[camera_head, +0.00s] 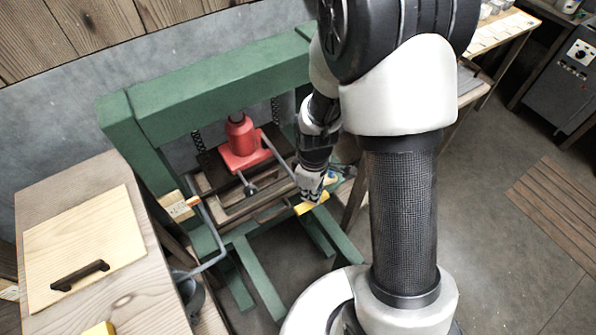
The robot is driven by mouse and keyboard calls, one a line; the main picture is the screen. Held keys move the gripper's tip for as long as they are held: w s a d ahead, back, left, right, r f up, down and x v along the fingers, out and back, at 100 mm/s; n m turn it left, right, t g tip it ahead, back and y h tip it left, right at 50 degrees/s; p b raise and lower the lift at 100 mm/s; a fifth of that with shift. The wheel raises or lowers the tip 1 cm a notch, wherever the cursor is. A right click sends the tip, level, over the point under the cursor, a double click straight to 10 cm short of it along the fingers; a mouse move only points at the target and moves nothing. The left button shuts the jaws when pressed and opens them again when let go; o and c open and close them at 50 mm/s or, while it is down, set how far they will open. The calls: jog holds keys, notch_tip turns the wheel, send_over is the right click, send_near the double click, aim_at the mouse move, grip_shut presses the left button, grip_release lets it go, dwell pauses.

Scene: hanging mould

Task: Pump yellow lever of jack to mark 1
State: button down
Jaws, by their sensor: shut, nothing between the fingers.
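The red jack (240,140) stands on a red base inside a green press frame (205,88). The yellow lever end (313,204) shows at the lower right of the frame. A grey rod runs from near the jack base toward it. My gripper (310,196) is shut and points down at the yellow piece, right above or against it; I cannot tell whether they touch. The fingers hide part of the lever. A small pale block with red marks (180,206) sits at the left post; its writing is too small to read.
A wooden cabinet (160,265) with a pale board and dark handle (80,275) stands at left. A bent grey bar (208,245) projects beside it. A bench (510,30) is at the upper right. Open floor (490,240) with a slatted mat lies at right.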

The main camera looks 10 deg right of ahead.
notch_tip(320, 180, down, 6)
jog(key=b, duration=0.4)
jog(key=shift+f, duration=0.1)
notch_tip(320, 180, up, 15)
jog(key=p, duration=1.1)
jog(key=shift+f, duration=0.15)
dwell(0.7)
notch_tip(320, 180, up, 6)
jog(key=p, duration=0.4)
dwell(0.7)
